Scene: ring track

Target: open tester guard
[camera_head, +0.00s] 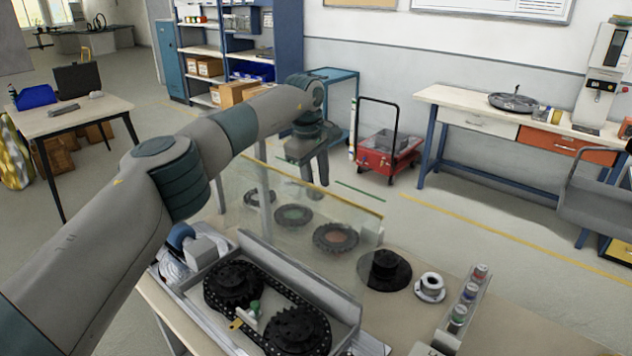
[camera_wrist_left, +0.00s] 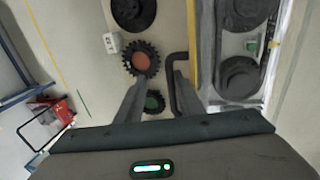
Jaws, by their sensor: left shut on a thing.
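The tester (camera_head: 345,300) stands on the bench in front, a grey open-topped housing with two dark sprockets and a chain; it also shows at the right of the wrist view (camera_wrist_left: 272,60). Its guard (camera_head: 300,200) is a clear panel with a yellow top edge, standing raised along the far side of the housing. A dark bent handle (camera_wrist_left: 178,68) sticks out from the guard beside the yellow edge in the wrist view. My left gripper (camera_head: 316,192) is at the guard's top edge, its fingers (camera_wrist_left: 160,80) shut on the handle. The exact grip is partly hidden in the head view.
Several dark gears (camera_head: 336,238) lie behind the guard. A black disc (camera_head: 385,268), a flanged part (camera_head: 430,286) and a rack of small capped pots (camera_head: 458,318) are to the right. A red cart (camera_head: 388,160) and a workbench (camera_head: 460,98) stand farther back, with open floor between.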

